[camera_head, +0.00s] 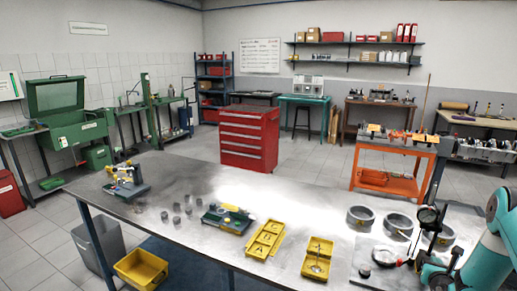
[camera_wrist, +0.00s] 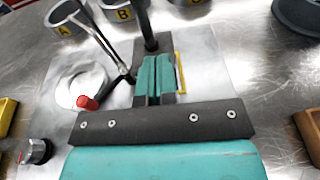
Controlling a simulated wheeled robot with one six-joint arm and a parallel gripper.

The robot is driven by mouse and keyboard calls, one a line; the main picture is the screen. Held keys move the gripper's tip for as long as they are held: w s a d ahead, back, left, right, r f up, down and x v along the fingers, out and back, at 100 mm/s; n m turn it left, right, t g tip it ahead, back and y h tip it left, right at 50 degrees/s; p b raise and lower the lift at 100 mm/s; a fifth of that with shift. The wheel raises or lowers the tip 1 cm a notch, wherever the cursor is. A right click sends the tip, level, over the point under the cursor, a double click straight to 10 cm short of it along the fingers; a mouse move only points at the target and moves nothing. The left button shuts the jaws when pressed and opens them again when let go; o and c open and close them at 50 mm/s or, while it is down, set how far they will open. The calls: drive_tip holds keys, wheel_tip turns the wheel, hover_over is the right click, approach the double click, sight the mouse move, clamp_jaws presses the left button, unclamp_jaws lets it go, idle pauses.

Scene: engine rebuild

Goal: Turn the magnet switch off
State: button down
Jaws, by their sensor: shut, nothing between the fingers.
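My gripper (camera_wrist: 156,64) is shut and empty, with its teal fingers together in the middle of the wrist view. A black stand with an upright post (camera_wrist: 150,25) and thin rods is just beyond and beside the fingertips. A red-tipped lever (camera_wrist: 88,103) sticks out to the left of the fingers, apart from them. It may be the magnet switch, but no on or off marking is readable. The stand's foot is largely hidden behind my fingers. In the head view the black stand (camera_head: 430,216) rises at the bench's right end, beside my teal arm.
A black knob with a red top (camera_wrist: 35,151) is at lower left. Metal rings marked A (camera_wrist: 66,22) and B (camera_wrist: 122,12) stand beyond. Yellow trays (camera_head: 318,258) lie left on the steel bench (camera_head: 185,253). A yellow-edged piece (camera_wrist: 181,72) lies right of the fingers.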

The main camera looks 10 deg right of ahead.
drive_tip(key=shift+a+f, duration=0.2)
drive_tip(key=shift+f, duration=0.2)
idle(0.4)
drive_tip(key=shift+d+r, duration=0.1)
drive_tip(key=shift+d+r, duration=0.1)
drive_tip(key=shift+r, duration=0.05)
drive_tip(key=shift+s+a+f+b, duration=0.25)
drive_tip(key=shift+s+b, duration=0.2)
drive_tip(key=shift+b, duration=0.8)
drive_tip(key=shift+s+a+r+b, duration=0.3)
drive_tip(key=shift+s+b, duration=0.2)
drive_tip(key=shift+b, duration=0.6)
drive_tip(key=b+v, duration=0.3)
drive_tip(key=b, duration=0.5)
drive_tip(key=shift+s+a+r+b, duration=0.2)
drive_tip(key=shift+a+b, duration=0.05)
drive_tip(key=shift+b, duration=0.6)
drive_tip(key=shift+s+r, duration=0.1)
drive_tip(key=shift+r, duration=0.1)
